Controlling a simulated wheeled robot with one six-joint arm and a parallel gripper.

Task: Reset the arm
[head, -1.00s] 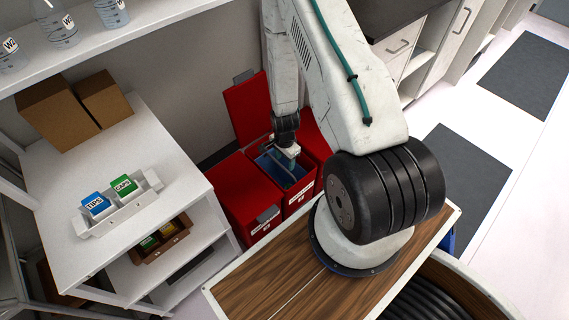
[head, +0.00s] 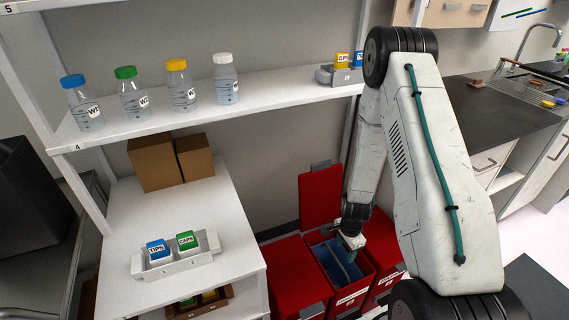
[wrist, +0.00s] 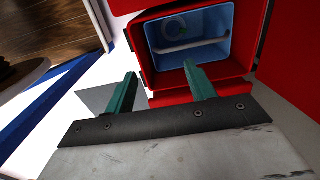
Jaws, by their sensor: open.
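My gripper (head: 350,238) hangs low on the right side of the head view, over the front of an open red bin (head: 352,297) with a blue liner (head: 335,268). In the wrist view my gripper (wrist: 160,85) has its two green fingers well apart, with nothing between them. The red bin (wrist: 150,62) is beyond the fingertips. Inside its blue liner lie a pale rod-like item (wrist: 190,46) and a round, clear-looking item (wrist: 174,27), too unclear to name.
Closed red bins (head: 295,278) flank the open one. A white shelf (head: 190,115) holds several capped bottles. Below, a white table (head: 130,205) bears cardboard boxes (head: 153,163) and a white rack (head: 175,266) with blue TIPS and green CAPS boxes. A dark counter (head: 490,115) stands at right.

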